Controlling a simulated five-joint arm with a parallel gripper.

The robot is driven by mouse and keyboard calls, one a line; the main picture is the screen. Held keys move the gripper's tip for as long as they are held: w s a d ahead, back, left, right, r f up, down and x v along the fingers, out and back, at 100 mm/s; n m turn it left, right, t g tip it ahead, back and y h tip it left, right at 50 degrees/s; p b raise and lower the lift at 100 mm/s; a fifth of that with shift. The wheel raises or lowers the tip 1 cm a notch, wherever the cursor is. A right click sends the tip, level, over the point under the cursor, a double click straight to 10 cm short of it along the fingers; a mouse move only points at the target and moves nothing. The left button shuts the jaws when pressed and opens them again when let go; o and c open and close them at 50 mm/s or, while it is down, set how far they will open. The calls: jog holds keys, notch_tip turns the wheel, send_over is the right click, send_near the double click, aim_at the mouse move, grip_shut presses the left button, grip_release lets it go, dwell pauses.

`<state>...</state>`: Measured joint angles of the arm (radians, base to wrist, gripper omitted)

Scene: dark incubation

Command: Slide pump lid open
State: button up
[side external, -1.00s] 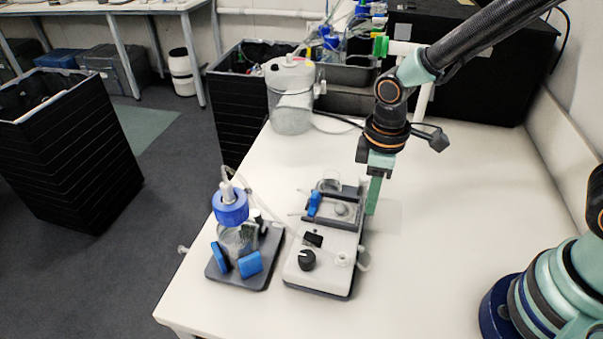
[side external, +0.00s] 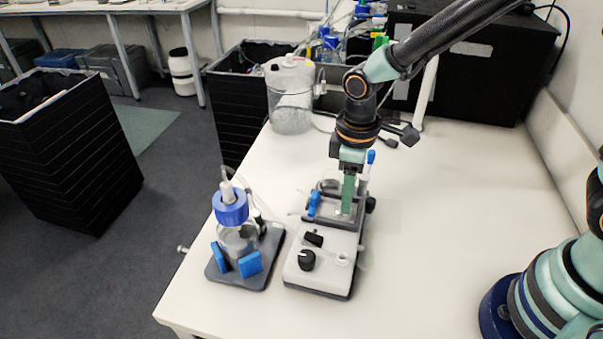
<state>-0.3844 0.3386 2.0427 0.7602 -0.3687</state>
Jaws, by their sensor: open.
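The pump (side external: 318,267) is a white and dark-grey unit on the table, with a black knob and a black switch on its front part. Its lid area (side external: 324,219) is the dark-grey rear section, with a blue clip (side external: 313,203) on its left. My gripper (side external: 347,208) points down over this rear section, its green fingers in front of part of it. The gap between the fingers is hard to make out, and I cannot tell whether they touch the lid. The gripper is open and holds nothing visible.
A blue-capped bottle (side external: 232,225) stands on a dark stand (side external: 245,276) left of the pump. A clear container (side external: 290,105) sits at the table's back left. A blue-tipped item (side external: 369,165) stands behind my gripper. The white table (side external: 455,200) is clear to the right.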

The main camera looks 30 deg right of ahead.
jog(key=shift+w+a, duration=0.6)
jog(key=shift+r, duration=0.1)
jog(key=shift+r, duration=2.2)
jog(key=shift+d+r, duration=0.15)
jog(key=s+d+r+m+t, duration=0.2)
jog(key=s+d+r+m, duration=0.1)
jog(key=d+r, duration=0.3)
jog(key=s+d+r+m+t, duration=0.3)
jog(key=s+d+r+m, duration=0.1)
jog(key=d, duration=0.5)
jog(key=shift+s+r+m+t, duration=0.15)
jog(key=shift+r+m+t, duration=0.15)
jog(key=shift+r+m, duration=0.55)
